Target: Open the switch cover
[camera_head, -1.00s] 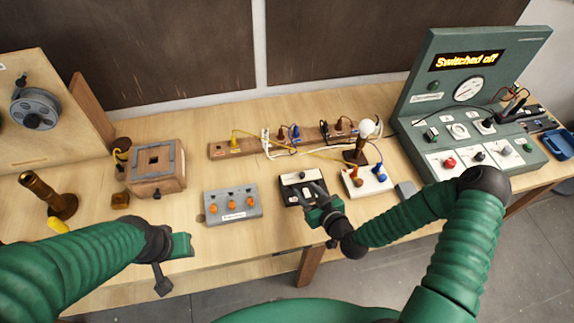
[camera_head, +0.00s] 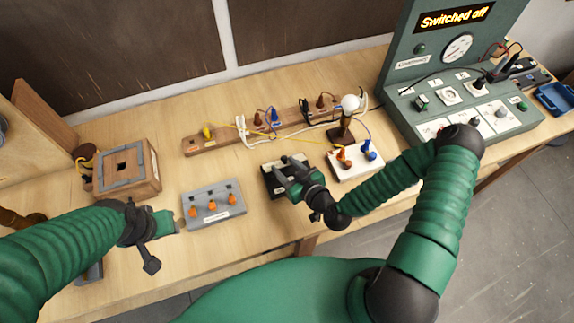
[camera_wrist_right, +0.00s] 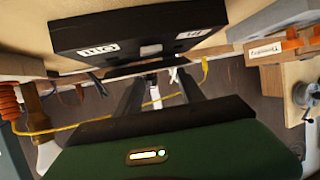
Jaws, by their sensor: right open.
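The switch is a small black box with a pale top (camera_head: 268,180), lying on the table between the grey block and the white lamp base. In the right wrist view its black body (camera_wrist_right: 150,42) fills the top, with white labels, one reading "On". My right gripper (camera_head: 287,168) is at the switch, its fingers over the box. In the wrist view the two fingers (camera_wrist_right: 158,88) are apart with nothing visibly held between them. Whether they touch the cover is unclear. My left gripper (camera_head: 165,222) is over the table's left front; its fingers are not clear.
A grey block with orange connectors (camera_head: 213,204) stands left of the switch. A white base (camera_head: 355,161) with a bulb is close on the right. A wooden terminal strip (camera_head: 192,146) with cables lies behind. A green console (camera_head: 440,75) reads "Switched off". A wooden box (camera_head: 128,168) stands left.

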